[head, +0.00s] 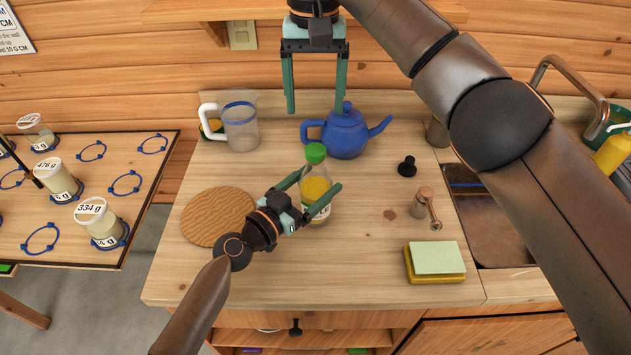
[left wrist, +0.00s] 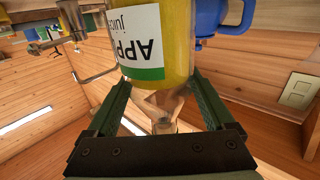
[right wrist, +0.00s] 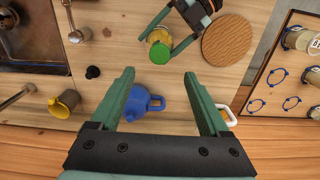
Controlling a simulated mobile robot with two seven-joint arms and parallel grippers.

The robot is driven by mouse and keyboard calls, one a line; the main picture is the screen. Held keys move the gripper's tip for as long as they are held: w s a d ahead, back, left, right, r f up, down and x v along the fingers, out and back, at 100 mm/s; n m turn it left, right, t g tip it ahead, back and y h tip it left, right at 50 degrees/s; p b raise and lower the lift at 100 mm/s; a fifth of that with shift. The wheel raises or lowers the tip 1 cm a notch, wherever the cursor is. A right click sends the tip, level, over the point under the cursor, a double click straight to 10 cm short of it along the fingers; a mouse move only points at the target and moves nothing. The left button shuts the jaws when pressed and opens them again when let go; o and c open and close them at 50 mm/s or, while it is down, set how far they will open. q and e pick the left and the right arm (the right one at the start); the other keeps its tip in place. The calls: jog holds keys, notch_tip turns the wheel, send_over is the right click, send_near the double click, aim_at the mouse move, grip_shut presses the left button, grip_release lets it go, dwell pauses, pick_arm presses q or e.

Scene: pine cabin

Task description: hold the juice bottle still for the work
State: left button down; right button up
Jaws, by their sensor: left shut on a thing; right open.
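The juice bottle (head: 314,188) stands upright on the wooden counter, with yellow juice and a green cap. My left gripper (head: 322,178) comes in from the front left and is shut on the bottle's body, one finger on each side. In the left wrist view the bottle (left wrist: 180,45) shows its apple juice label between the fingers. In the right wrist view its green cap (right wrist: 160,54) is seen from above. My right gripper (head: 315,100) is open and empty, pointing down above the back of the counter, near the blue teapot (head: 345,132).
A clear jug (head: 240,128) stands behind left of the bottle and a round woven mat (head: 215,217) lies to its left. A black stopper (head: 407,166), a grinder (head: 422,204) and a sponge (head: 436,260) are to the right. The sink (head: 490,220) is farther right.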

jog(key=shift+r, duration=1.55)
pick_arm(q)
grip_release()
jog(key=v, duration=1.2)
